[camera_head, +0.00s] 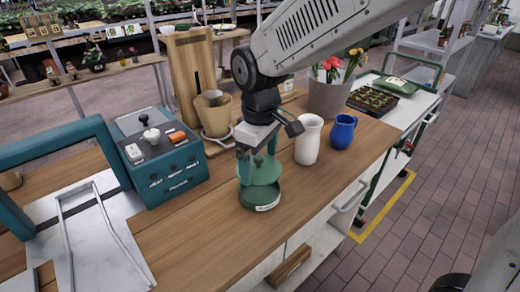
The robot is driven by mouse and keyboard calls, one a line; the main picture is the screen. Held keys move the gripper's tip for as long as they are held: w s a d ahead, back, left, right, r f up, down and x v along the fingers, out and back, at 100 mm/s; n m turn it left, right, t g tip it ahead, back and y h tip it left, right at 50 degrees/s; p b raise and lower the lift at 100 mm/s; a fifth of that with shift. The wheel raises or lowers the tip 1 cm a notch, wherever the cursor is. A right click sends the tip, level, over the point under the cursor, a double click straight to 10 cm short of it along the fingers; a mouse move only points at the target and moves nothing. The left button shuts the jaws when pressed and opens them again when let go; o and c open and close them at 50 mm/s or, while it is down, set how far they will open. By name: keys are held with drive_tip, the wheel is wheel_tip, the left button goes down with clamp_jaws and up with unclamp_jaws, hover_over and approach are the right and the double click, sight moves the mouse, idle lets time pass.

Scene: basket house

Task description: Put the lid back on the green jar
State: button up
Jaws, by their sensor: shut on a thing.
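The green jar (262,198) stands on the wooden counter, below my gripper, with a pale label on its front. My gripper (257,163) points down and is shut on the green lid (266,175), directly above the jar. The lid hides most of the jar's opening. I cannot tell from this view whether the lid touches the rim or hangs just above it.
A white vase (308,140) and a blue mug (343,132) stand to the right on the wooden counter (225,240). A tan pot (213,115) is behind left, and a teal machine (163,160) is at left. The counter in front of the jar is clear.

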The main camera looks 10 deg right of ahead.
sight(261, 168)
drive_tip(key=shift+a+f, duration=0.1)
drive_tip(key=shift+f, duration=2.25)
drive_tip(key=shift+s+d, duration=0.2)
drive_tip(key=shift+f, duration=0.15)
idle(0.5)
drive_tip(key=o, duration=0.6)
drive_tip(key=shift+w+r, duration=0.1)
drive_tip(key=shift+r, duration=3.4)
